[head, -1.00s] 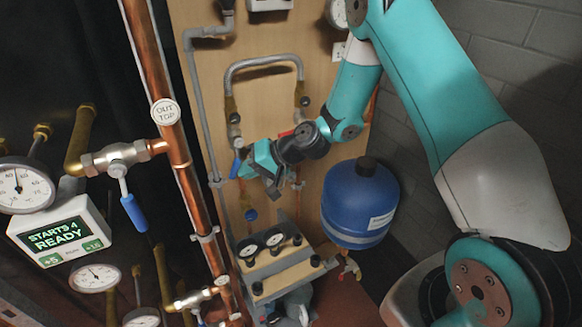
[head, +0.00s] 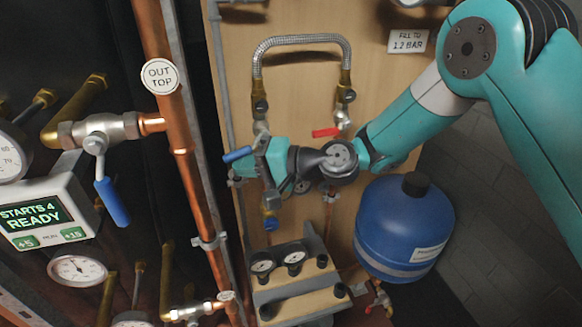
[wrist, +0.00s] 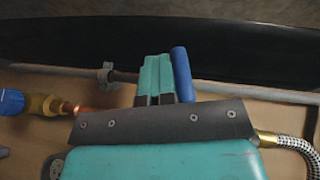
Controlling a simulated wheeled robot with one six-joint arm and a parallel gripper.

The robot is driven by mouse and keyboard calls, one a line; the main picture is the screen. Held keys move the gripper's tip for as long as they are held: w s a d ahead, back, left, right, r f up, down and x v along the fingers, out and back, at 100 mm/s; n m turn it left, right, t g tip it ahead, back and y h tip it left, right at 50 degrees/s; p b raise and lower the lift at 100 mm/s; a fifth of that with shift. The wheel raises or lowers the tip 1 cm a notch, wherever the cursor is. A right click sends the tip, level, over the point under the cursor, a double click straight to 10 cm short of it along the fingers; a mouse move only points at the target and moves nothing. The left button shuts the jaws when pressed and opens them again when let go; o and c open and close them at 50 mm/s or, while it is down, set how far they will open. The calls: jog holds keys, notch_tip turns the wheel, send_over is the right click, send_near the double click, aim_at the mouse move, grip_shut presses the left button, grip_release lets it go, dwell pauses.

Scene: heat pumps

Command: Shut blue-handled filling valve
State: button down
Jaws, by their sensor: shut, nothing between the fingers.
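The blue-handled filling valve sits below the left end of a braided hose on the wooden panel. Its blue handle (head: 238,154) points left, roughly crosswise to the upright pipe. My gripper (head: 264,166) is shut and empty, just right of the handle, and covers part of the valve body. In the wrist view my shut fingers (wrist: 155,80) stand beside the blue handle (wrist: 181,75), which is on their right. They are very close; I cannot tell whether they touch.
A red-handled valve (head: 326,132) sits under the hose's (head: 300,40) right end. A blue vessel (head: 403,228) hangs lower right. A copper pipe (head: 178,130) and another blue lever (head: 112,202) are at left. Gauges (head: 278,262) are below. A label (head: 410,41) reads "FILL TO 1.2 BAR".

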jog(key=shift+s+a+r, duration=0.15)
jog(key=shift+a+r, duration=0.15)
jog(key=shift+r, duration=0.4)
dwell(0.3)
